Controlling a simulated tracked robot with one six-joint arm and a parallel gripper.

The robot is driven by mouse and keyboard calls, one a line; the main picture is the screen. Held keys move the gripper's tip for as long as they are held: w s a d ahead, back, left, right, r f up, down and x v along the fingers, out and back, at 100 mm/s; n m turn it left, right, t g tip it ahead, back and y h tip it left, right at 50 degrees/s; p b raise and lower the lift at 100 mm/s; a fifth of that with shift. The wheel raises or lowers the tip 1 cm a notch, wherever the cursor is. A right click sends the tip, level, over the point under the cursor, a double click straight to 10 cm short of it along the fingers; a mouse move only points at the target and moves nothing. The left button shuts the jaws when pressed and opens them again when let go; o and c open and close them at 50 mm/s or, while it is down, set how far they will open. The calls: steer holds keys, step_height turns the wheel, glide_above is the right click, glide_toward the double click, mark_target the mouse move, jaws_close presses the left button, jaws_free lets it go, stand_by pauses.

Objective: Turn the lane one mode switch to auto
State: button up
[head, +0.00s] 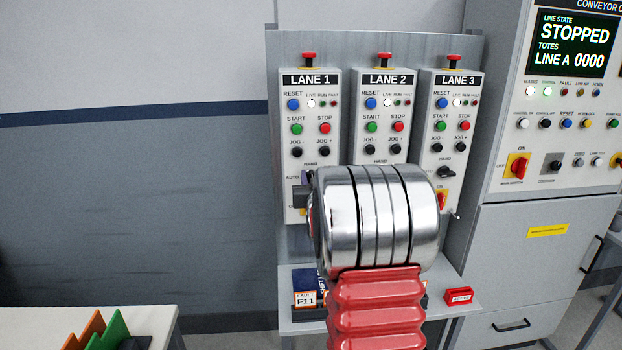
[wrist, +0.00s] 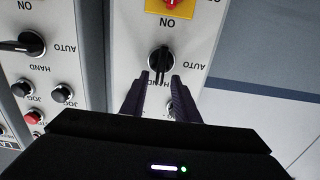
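The lane 1 panel (head: 311,130) is the leftmost of three panels in the head view. Its mode switch is hidden there behind my gripper (head: 303,190) and wrist. In the wrist view, which is upside down, the black mode switch (wrist: 160,58) stands with its handle upright in the picture, in line with the HAND label. The AUTO label is to its right. My gripper (wrist: 157,80) is open, with one dark fingertip on each side of the handle's lower end. A gap seems to show on both sides; whether a finger touches cannot be told.
The lane 2 panel (head: 384,125) and lane 3 panel (head: 450,120) stand close to the right. A yellow-backed ON switch (wrist: 172,5) is near the mode switch. Jog buttons lie behind the fingers. A shelf (head: 300,326) with a fault card is below.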

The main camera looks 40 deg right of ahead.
steer(key=shift+c, duration=0.7)
jaws_close()
steer(key=shift+a, duration=0.2)
steer(key=shift+d, duration=0.1)
